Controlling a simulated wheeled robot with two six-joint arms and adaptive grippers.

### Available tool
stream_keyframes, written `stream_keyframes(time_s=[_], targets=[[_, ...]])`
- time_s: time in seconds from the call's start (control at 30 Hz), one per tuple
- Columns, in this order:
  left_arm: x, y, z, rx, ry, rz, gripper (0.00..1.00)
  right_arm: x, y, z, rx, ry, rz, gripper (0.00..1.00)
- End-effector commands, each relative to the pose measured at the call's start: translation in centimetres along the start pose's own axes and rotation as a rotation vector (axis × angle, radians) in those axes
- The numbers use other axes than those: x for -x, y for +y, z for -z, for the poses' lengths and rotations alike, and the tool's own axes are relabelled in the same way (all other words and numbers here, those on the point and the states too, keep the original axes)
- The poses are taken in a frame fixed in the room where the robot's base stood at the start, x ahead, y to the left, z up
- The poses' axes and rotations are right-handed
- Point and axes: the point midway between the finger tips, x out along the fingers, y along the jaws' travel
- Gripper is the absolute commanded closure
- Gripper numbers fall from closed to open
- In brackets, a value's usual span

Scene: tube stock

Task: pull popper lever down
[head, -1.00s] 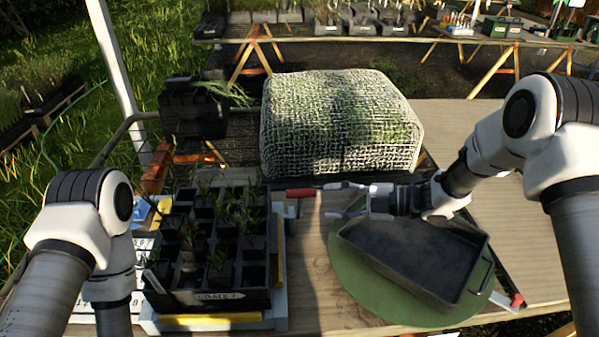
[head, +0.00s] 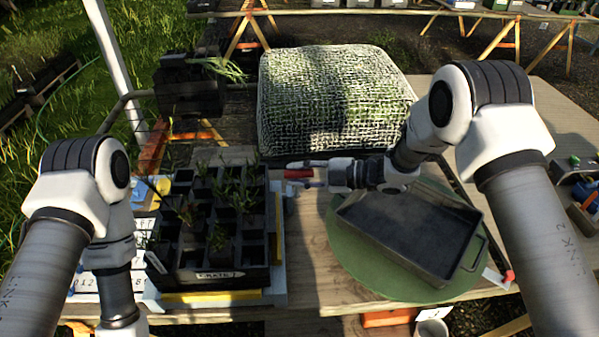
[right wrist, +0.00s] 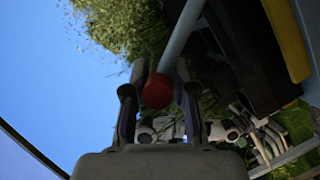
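The lever's red grip (head: 298,174) stands just right of the black tray of plant cells (head: 216,275), which sits on the pale popper frame (head: 281,268). My right gripper (head: 304,173) reaches in from the right, with its fingers on either side of the red grip. In the right wrist view the round red end (right wrist: 157,91) of the lever lies between the two fingers, with its grey rod (right wrist: 181,37) running up. The fingers look open, and contact with the grip cannot be told. My left arm shows at the left, but its gripper is out of view.
A dark metal tray (head: 349,213) sits on a green round board (head: 345,268) below my right arm. A netted bale (head: 335,100) stands behind. A black crate with a plant (head: 190,93) is at the back left. Bare wood shows between the popper and the board.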

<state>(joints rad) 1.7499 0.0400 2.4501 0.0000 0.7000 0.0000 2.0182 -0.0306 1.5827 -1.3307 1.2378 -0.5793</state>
Motion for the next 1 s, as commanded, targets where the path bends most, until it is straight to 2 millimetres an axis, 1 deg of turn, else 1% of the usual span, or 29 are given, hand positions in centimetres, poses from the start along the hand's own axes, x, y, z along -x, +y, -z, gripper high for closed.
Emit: stream_keyframes(time_s=[0.27, 0.47, 0.57, 0.67, 0.9, 1.0], targets=[[-0.2, 0.0, 0.0, 0.0, 0.0, 0.0, 0.69, 0.0, 0.1, -0.1, 0.007, -0.002, -0.005, 1.0], [-1.5, 0.0, 0.0, 0.0, 0.0, 0.0, 0.69, 0.1, -1.2, 0.1, 0.045, -0.003, -0.02, 1.0], [-2.9, 0.0, 0.0, 0.0, 0.0, 0.0, 0.69, 0.2, -2.3, 0.4, 0.087, -0.001, -0.037, 1.0], [-4.6, 0.0, 0.0, 0.0, 0.0, 0.0, 0.69, 0.3, -3.8, 0.7, 0.142, -0.001, -0.059, 1.0], [-9.4, -0.1, 0.0, 0.0, 0.0, 0.0, 0.69, 0.5, -7.9, 1.3, 0.305, -0.002, -0.126, 1.0], [-10.9, -0.1, 0.0, 0.0, 0.0, 0.0, 0.69, 0.7, -9.2, 1.6, 0.349, -0.003, -0.145, 1.0]])
